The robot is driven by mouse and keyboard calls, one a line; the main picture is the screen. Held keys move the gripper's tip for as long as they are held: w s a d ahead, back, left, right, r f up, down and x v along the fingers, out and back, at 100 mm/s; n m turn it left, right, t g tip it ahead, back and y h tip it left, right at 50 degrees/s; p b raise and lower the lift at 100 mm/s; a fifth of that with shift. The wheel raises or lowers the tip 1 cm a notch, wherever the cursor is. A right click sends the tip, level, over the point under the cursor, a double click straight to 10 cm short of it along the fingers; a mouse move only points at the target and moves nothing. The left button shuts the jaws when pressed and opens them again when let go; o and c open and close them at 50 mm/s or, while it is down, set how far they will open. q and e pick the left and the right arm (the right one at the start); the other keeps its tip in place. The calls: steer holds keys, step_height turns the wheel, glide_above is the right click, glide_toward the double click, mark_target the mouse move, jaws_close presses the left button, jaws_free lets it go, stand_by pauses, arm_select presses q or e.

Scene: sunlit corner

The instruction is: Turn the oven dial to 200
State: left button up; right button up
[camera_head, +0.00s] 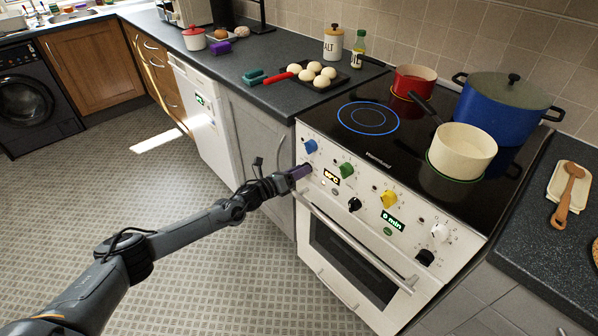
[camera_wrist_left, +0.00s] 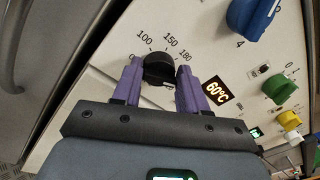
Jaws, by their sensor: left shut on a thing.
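The oven (camera_head: 440,236) stands right of centre in the head view, its white front panel carrying several knobs. My left gripper (camera_head: 303,171) reaches the panel's left end, below a blue knob (camera_head: 310,146). In the left wrist view the black oven dial (camera_wrist_left: 159,68) sits between the purple fingers of the left gripper (camera_wrist_left: 161,76), which are shut on it. My right gripper is in neither view.
Green (camera_head: 347,170) and yellow (camera_head: 389,199) knobs sit to the right along the panel. The oven door handle (camera_head: 355,243) runs below. A cream saucepan (camera_head: 462,152), a red pan (camera_head: 414,80) and a blue pot (camera_head: 500,107) stand on the hob. The floor at left is clear.

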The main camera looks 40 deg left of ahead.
arm_select(q)
steer(key=shift+s+f, duration=0.1)
steer(key=shift+f, duration=0.25)
steer(key=o, duration=0.7)
steer(key=shift+c, duration=0.2)
steer(key=o, duration=0.4)
steer(key=shift+r, duration=0.25)
steer(key=shift+c, duration=0.2)
steer(key=shift+s+a+r+p, duration=0.1)
steer(key=shift+s+a+p, duration=0.05)
steer(key=shift+s+p, duration=0.15)
steer(key=p+v, duration=0.3)
steer(key=v, duration=0.7)
steer(key=shift+p, duration=0.3)
